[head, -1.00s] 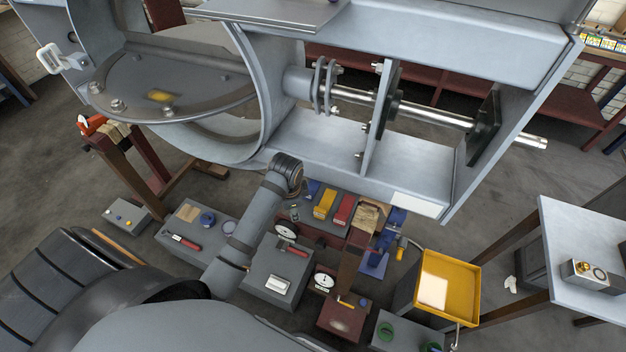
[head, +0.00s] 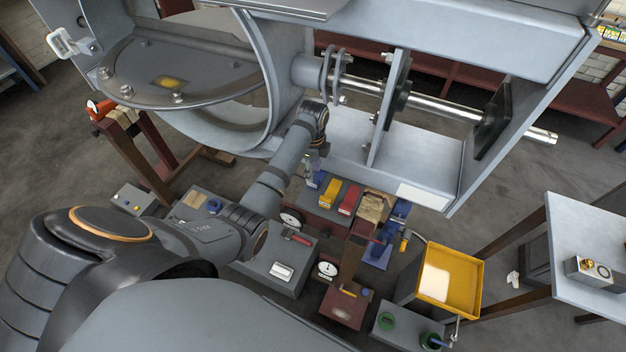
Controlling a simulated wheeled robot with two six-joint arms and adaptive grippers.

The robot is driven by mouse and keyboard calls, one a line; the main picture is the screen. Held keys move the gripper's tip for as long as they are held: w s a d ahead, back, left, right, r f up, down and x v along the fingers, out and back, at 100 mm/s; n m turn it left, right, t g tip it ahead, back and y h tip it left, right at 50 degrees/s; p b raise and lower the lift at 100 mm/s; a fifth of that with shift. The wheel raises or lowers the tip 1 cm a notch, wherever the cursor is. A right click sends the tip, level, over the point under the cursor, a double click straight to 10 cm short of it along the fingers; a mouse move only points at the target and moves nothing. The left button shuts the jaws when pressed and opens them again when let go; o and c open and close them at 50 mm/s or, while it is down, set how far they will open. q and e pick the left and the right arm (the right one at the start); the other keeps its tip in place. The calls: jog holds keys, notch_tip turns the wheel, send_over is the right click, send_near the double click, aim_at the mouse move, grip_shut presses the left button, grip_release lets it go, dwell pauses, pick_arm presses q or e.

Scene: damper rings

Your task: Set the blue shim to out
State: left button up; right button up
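A row of small coloured blocks lies on a low grey tray (head: 340,212) under the machine frame. The blue block (head: 318,179), likely the blue shim, is at the left end, beside a yellow block (head: 328,191) and a red block (head: 349,199). My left arm reaches in from the lower left and bends down at its wrist. My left gripper (head: 312,164) is small and partly hidden, just above or beside the blue block in the picture. I cannot tell whether it touches the block or how its fingers stand. My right gripper is not in view.
The large grey damper housing (head: 430,190) with a steel shaft (head: 430,103) overhangs the blocks. A blue vice (head: 378,250) and a yellow tray (head: 449,279) stand to the right. Dial gauges and a red-handled tool (head: 297,237) lie nearby.

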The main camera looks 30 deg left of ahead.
pick_arm(q)
notch_tip(320, 180, down, 6)
jog(key=shift+a, duration=0.1)
jog(key=shift+c, duration=0.2)
grip_shut()
